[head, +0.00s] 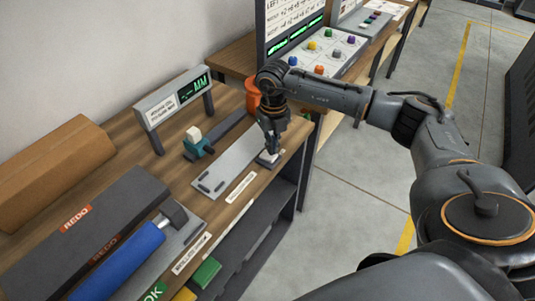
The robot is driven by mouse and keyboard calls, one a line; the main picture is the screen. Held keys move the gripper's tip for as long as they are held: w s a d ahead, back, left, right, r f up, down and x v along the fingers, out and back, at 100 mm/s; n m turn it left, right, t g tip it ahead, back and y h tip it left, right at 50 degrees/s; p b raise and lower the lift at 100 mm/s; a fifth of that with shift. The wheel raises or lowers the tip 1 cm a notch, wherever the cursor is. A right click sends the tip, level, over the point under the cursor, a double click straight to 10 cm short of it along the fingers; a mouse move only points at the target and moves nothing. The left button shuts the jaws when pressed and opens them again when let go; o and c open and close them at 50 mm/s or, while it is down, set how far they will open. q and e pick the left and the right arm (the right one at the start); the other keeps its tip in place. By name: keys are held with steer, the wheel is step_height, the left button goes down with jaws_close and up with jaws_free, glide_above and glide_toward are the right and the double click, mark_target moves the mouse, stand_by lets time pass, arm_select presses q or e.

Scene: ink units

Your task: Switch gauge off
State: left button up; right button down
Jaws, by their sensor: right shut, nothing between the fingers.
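The gauge display (178,97) stands on legs at the back of the wooden bench. Its screen is lit green with dashes and "MM", beside a white label. A grey metal plate (223,166) lies on the bench in front of it. My right gripper (272,150) points down with shut, empty fingers right over this block. I cannot tell whether the fingertips touch it. My left gripper is not in view.
A teal and white fixture (197,142) and an orange cylinder (253,95) stand near the plate. A dark REDO bin (85,220), a cardboard box (52,170) and a blue roller (120,260) fill the left. A button panel (325,52) stands behind. Floor at right is clear.

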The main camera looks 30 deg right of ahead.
steer(key=shift+s+f+b, duration=0.1)
steer(key=shift+f+b, duration=0.85)
steer(key=shift+f, duration=0.25)
stand_by(1.0)
steer(key=shift+r, duration=0.1)
steer(key=shift+r+p, duration=0.75)
steer(key=shift+r, duration=0.05)
steer(key=shift+r+p, duration=1.6)
steer(key=shift+r, duration=1.1)
steer(key=shift+f, duration=0.1)
